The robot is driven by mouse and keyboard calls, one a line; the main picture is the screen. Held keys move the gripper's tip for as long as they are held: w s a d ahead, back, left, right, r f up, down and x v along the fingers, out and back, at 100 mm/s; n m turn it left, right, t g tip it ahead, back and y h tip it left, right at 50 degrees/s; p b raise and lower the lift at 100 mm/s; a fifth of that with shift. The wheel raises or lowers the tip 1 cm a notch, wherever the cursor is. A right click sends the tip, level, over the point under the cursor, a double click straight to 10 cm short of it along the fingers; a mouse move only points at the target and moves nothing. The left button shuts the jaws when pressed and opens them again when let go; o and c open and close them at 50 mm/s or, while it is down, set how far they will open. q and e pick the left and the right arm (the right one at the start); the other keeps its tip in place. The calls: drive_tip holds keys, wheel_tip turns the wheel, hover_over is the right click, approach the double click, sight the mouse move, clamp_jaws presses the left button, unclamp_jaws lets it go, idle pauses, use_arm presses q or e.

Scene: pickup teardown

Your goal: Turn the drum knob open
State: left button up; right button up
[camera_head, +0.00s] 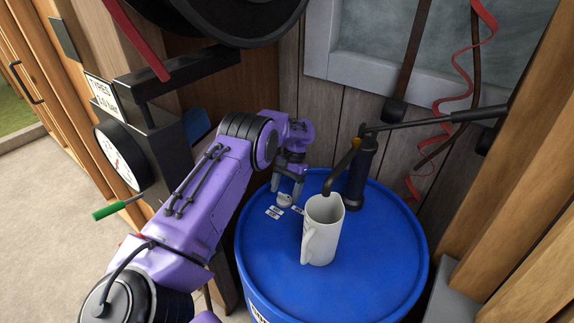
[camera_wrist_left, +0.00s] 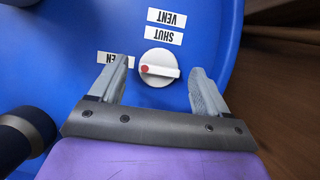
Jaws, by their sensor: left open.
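The drum knob (camera_head: 284,199) is a small pale knob on top of the blue drum (camera_head: 262,247), beside small white labels. In the left wrist view the white knob (camera_wrist_left: 159,67) has a raised bar lying crosswise and a red dot at its left end. Labels reading VENT and SHUT (camera_wrist_left: 164,33) lie above it, and a partly hidden label ending in EN (camera_wrist_left: 115,59) lies to its left. My left gripper (camera_head: 287,186) points down over the knob. It is open, with one finger on each side of the knob and visible gaps between. My right gripper is not in view.
A white jug (camera_head: 322,230) stands on the drum right of the knob. A dark hand pump (camera_head: 358,175) with a spout and long handle rises behind it. A black tyre gauge post (camera_head: 150,130) stands left of my arm. A plank wall is behind.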

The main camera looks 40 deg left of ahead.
use_arm(q)
drive_tip(key=b+v, duration=0.2)
drive_tip(key=v, duration=0.7)
drive_tip(key=shift+r, duration=0.35)
